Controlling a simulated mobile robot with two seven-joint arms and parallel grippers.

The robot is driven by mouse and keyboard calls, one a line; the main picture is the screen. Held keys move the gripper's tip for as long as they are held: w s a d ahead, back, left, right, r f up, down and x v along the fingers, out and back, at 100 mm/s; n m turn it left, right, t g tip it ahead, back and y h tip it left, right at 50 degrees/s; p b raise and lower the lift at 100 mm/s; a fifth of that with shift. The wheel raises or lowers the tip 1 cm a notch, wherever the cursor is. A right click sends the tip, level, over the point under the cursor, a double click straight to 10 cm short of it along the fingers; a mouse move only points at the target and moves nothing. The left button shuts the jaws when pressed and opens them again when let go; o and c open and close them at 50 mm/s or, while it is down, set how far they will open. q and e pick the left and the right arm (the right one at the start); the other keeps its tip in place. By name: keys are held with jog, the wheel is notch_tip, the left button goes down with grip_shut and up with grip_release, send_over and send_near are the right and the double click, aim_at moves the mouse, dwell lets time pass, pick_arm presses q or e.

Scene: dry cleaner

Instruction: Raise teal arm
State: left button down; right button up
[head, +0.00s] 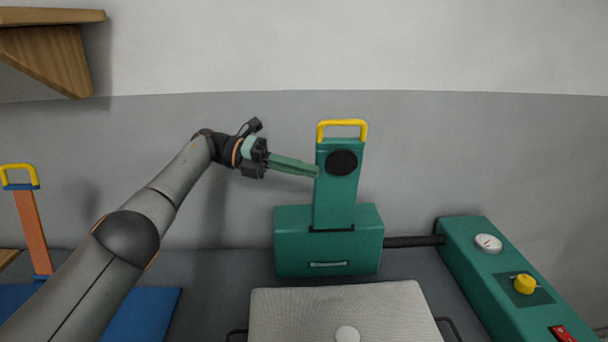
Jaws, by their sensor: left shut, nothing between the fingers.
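The teal arm (332,205) stands upright on a teal box-shaped base (295,250) at the middle of the head view. It has a yellow handle (342,123) across its top and a round black disc on its front face. My left gripper (314,172) comes in from the left, below the height of the yellow handle. Its long greenish fingers are shut with nothing between them. Their tips overlap or sit beside the arm's left edge; I cannot tell if they touch. My right gripper is not in view.
A grey textured board (300,310) lies in front of the base. A teal control panel (470,245) with a white dial, yellow knob (524,284) and red switch is at right. An orange arm (33,230) with a yellow handle stands at far left. A wooden shelf (50,50) is upper left.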

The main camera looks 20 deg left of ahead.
aim_at(316, 155)
pick_arm(q)
jog(key=shift+w, duration=0.2)
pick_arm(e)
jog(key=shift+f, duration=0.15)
pick_arm(q)
jog(key=shift+a+r, duration=0.1)
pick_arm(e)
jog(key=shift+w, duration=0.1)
pick_arm(q)
notch_tip(316, 155, up, 3)
jog(key=shift+r, duration=0.1)
jog(key=s+d+r+b, duration=0.4)
jog(key=s+r+b, duration=0.2)
jog(key=s+r, duration=0.3)
jog(key=s, duration=0.4)
jog(key=shift+s+d+r+b, duration=0.2)
jog(key=shift+r+b, duration=0.1)
jog(key=shift+r, duration=0.1)
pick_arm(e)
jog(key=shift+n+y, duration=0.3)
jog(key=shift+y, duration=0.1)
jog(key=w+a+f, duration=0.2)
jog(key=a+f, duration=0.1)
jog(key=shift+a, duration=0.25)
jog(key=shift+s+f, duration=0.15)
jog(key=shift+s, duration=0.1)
